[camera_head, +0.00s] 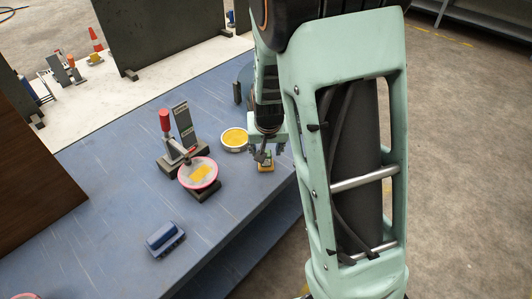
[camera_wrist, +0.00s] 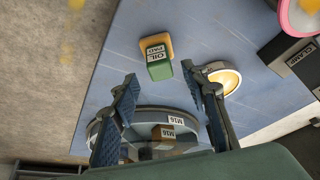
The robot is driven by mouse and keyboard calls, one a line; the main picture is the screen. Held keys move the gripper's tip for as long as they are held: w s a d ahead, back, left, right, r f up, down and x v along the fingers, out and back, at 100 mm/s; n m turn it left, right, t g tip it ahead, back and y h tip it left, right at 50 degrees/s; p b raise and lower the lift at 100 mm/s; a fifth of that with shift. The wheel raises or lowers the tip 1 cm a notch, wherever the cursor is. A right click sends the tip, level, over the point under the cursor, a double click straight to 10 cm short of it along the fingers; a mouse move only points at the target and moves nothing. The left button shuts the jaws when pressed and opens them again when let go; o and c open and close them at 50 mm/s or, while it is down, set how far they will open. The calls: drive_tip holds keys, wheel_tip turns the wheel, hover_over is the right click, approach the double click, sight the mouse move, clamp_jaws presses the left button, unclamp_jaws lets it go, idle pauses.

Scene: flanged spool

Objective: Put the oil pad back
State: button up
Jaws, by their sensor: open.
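The oil pad (camera_wrist: 157,58) is a small block with a green part bearing an "OIL PAD" label and a yellow-orange part. It is on the blue table near its edge, beside a round pale dish with a yellow inside (camera_wrist: 226,80), not in it. In the head view the pad (camera_head: 265,164) shows just below my gripper (camera_head: 267,149), and the dish (camera_head: 234,139) is to its left. In the wrist view my gripper (camera_wrist: 158,73) is open and empty, its fingertips apart with the pad seen between and beyond them. Whether they reach around it is unclear.
A red-handled toggle clamp (camera_head: 167,125) stands left, beside a pink-rimmed disc (camera_head: 198,180). A blue block (camera_head: 165,239) lies toward the front. In the wrist view, a round grey piece with M16 labels (camera_wrist: 175,119) is behind my fingers. The table's front-left is largely clear.

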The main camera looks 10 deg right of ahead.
drive_tip(key=p+v, duration=0.1)
drive_tip(key=v, duration=0.4)
drive_tip(key=shift+s+r, duration=0.15)
drive_tip(key=shift+r, duration=0.2)
